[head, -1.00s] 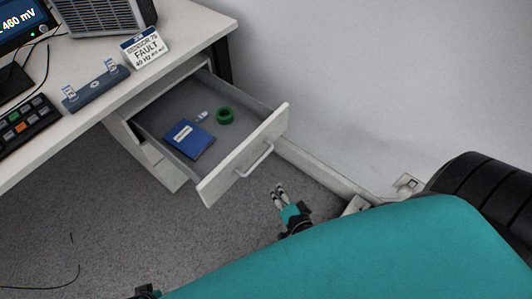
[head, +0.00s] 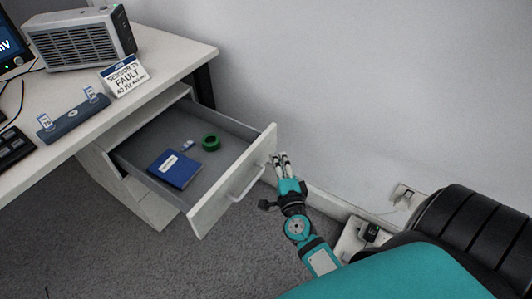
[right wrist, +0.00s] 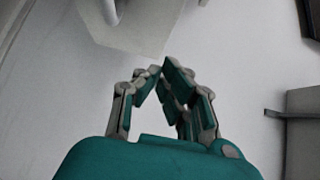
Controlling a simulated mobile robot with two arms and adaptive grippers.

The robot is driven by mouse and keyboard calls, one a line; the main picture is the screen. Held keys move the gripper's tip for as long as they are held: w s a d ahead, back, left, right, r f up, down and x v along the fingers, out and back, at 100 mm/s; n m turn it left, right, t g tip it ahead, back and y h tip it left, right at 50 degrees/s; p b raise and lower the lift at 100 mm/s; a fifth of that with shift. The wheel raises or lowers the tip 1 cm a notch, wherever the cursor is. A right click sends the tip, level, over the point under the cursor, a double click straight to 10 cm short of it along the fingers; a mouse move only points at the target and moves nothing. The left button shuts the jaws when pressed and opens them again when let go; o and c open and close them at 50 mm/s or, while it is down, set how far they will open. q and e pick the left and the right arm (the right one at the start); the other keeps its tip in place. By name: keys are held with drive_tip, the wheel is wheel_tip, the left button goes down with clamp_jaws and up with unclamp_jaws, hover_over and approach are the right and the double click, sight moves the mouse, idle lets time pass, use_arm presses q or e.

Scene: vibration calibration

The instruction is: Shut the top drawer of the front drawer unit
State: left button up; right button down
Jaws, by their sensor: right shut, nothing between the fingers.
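The top drawer (head: 238,187) of the white drawer unit (head: 150,204) under the desk is pulled far out. Its white front has a bar handle (head: 248,184). Inside lie a blue booklet (head: 174,169), a green ring (head: 211,142) and a small pale item (head: 187,145). My right gripper (head: 281,157) is shut and empty, with its fingertips close to the right end of the drawer front, on its outer side. In the right wrist view, the shut fingers (right wrist: 166,70) point at a pale panel (right wrist: 135,25); I cannot tell whether they touch it. My left gripper is out of view.
The desk (head: 165,65) carries a grey speaker-like box (head: 80,42), a fault sign (head: 124,76), a blue bar stand (head: 72,119) and a keypad (head: 12,145). A grey wall (head: 370,90) stands close on the right, with an outlet (head: 403,194).

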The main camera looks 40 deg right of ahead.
sight(263, 141)
drive_tip(key=w, duration=0.2)
drive_tip(key=w+a, duration=0.1)
drive_tip(key=w, duration=0.1)
drive_tip(key=shift+w+a, duration=0.1)
drive_tip(key=shift+w, duration=0.25)
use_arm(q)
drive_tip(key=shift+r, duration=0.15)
